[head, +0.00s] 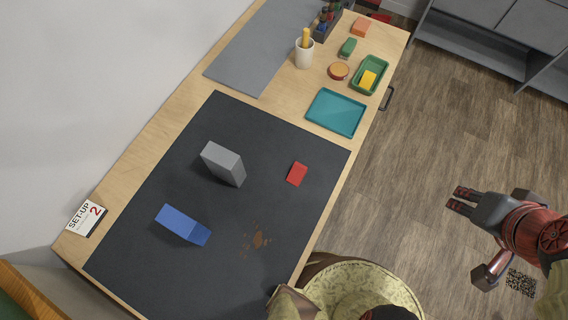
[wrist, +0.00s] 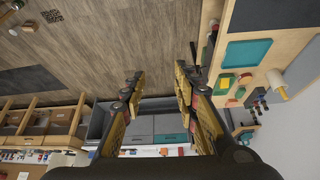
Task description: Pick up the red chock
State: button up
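The red chock (head: 297,173) is a small flat red block lying on the dark mat (head: 210,275) near its right edge. My gripper (head: 460,200) is off to the right of the table, over the floor, well apart from the chock. In the wrist view my gripper (wrist: 158,90) has its two fingers spread wide with nothing between them. The chock cannot be made out in the wrist view.
On the mat, a grey block (head: 223,163) stands left of the chock and a blue block (head: 183,225) lies nearer the lower left. A teal tray (head: 336,112) is beyond the mat. A patterned chair (head: 365,285) stands against the table's near right edge.

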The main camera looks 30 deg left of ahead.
aim_at(298, 170)
jog(key=u, duration=1.65)
jog(key=k+l+z, duration=0.2)
jog(key=z, duration=0.15)
jog(key=k+l+z, duration=0.1)
jog(key=l+z, duration=0.25)
